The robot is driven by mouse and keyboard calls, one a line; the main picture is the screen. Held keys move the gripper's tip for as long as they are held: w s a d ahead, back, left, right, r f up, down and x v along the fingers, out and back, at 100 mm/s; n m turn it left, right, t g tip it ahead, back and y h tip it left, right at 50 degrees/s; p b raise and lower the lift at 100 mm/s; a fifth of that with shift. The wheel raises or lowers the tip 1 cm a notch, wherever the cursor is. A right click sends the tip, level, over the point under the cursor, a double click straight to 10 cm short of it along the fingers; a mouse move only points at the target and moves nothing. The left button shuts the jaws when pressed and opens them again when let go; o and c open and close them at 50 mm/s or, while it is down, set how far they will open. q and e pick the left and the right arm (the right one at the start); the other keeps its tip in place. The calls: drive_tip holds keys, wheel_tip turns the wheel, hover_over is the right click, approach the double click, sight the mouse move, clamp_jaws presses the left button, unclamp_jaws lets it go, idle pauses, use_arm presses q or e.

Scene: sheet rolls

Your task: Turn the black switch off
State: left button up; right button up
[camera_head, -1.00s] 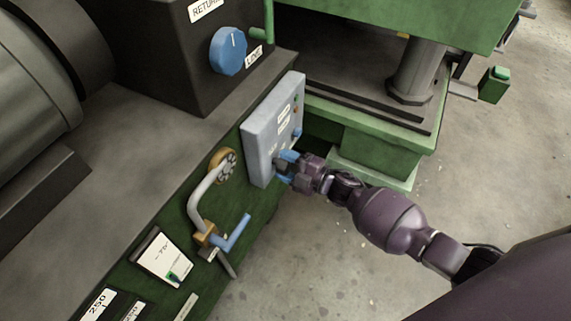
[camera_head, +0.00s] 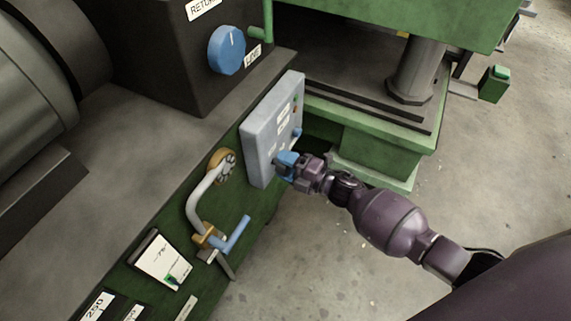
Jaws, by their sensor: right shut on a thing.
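A light grey control box (camera_head: 265,128) with labels and small knobs is mounted on the side of the green machine. My right gripper (camera_head: 283,163) is at the lower right part of the box's front face, its blue fingers closed together on something there. The black switch is not clearly visible; the fingers cover the spot where they grip, so I cannot tell its position. My left gripper is not in view.
A blue dial (camera_head: 228,50) sits on the dark housing above the box. A bent grey lever (camera_head: 203,196) and a blue handle (camera_head: 236,234) stick out left of the gripper. A green press base (camera_head: 375,155) stands behind.

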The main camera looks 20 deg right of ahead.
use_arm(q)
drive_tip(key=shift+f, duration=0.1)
use_arm(e)
drive_tip(key=o, duration=0.9)
drive_tip(key=shift+d, duration=0.1)
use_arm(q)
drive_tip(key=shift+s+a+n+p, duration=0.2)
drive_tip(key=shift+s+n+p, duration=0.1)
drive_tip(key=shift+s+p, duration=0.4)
use_arm(e)
drive_tip(key=shift+v, duration=5.4)
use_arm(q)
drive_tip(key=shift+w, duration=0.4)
